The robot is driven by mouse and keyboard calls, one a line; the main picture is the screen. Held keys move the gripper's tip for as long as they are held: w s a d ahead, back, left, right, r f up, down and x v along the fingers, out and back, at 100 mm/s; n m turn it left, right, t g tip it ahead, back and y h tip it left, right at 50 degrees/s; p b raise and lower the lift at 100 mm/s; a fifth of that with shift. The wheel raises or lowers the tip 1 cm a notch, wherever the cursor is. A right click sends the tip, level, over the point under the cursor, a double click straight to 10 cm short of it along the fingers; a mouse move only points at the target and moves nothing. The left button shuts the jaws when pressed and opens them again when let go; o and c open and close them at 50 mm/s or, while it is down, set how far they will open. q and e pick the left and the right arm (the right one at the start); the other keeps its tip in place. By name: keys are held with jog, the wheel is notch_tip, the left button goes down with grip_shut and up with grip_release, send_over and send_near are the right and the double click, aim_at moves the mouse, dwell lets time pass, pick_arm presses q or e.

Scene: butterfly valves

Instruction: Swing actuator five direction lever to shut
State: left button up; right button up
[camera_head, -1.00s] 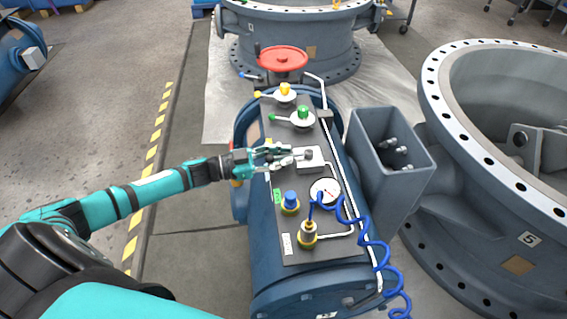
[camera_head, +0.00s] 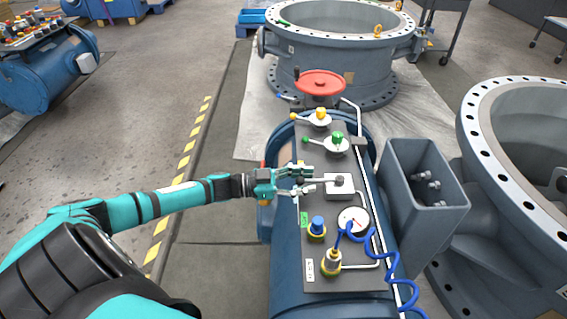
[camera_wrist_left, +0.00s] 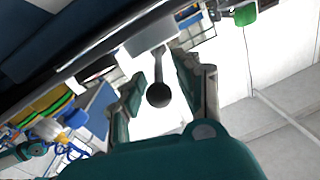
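The direction lever (camera_head: 322,181) is a thin grey bar on a white valve block (camera_head: 341,194) on the dark panel of the blue actuator (camera_head: 285,250). The lever points left from its pivot, toward my left gripper (camera_head: 311,178). In the left wrist view, the lever's dark ball knob (camera_wrist_left: 158,95) sits between the two parted fingers of the left gripper (camera_wrist_left: 160,75), with gaps visible on both sides. The left gripper is open around the knob and does not appear to grip it.
The panel also carries a green valve (camera_head: 337,139), a yellow valve (camera_head: 320,114), a blue knob (camera_head: 317,225), a round gauge (camera_head: 353,221) and a coiled blue hose (camera_head: 385,262). A red handwheel (camera_head: 320,83) stands behind. A grey open box (camera_head: 424,187) is close on the right.

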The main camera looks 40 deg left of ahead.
pick_arm(q)
jog(key=v, duration=1)
